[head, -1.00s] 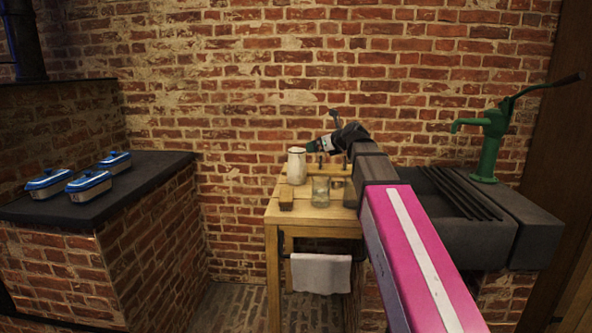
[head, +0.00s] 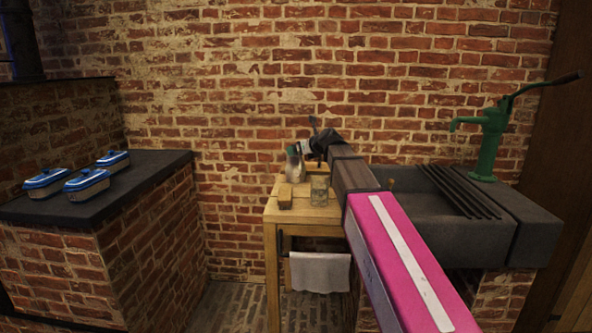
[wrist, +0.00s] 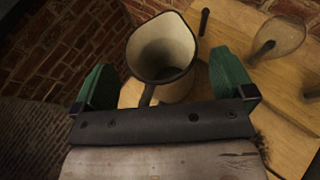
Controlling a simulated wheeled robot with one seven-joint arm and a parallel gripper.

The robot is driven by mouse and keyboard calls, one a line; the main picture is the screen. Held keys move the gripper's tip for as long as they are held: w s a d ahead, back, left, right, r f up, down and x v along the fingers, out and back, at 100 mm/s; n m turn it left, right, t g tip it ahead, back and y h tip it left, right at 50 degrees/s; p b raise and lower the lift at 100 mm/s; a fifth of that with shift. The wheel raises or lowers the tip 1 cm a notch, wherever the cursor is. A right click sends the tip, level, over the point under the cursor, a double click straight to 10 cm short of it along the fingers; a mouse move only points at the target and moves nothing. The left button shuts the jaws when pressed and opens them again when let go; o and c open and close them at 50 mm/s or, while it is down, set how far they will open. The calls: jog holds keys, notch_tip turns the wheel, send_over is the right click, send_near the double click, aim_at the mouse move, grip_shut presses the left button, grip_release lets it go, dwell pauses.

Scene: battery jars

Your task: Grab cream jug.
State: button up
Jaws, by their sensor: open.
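The cream jug (head: 293,174) stands upright on the wooden table, partly hidden behind my gripper in the head view. In the wrist view the jug (wrist: 178,88) is cream with a dark rim and a dark handle, seen from above into its open mouth. My gripper (wrist: 163,66) is open, with one green finger on each side of the jug and gaps showing between. In the head view my gripper (head: 298,150) is at the jug's upper part. Whether a finger touches the jug is unclear.
The wooden table (head: 300,216) also bears a small brown block (head: 285,197) and a glass jar (head: 319,192) close beside the jug. A white towel (head: 320,272) hangs below. A dark sink (head: 425,225) with a green pump (head: 487,145) is at right.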

jog(key=shift+x, duration=0.95)
jog(key=c, duration=1.4)
jog(key=shift+c, duration=0.3)
jog(key=shift+r, duration=0.2)
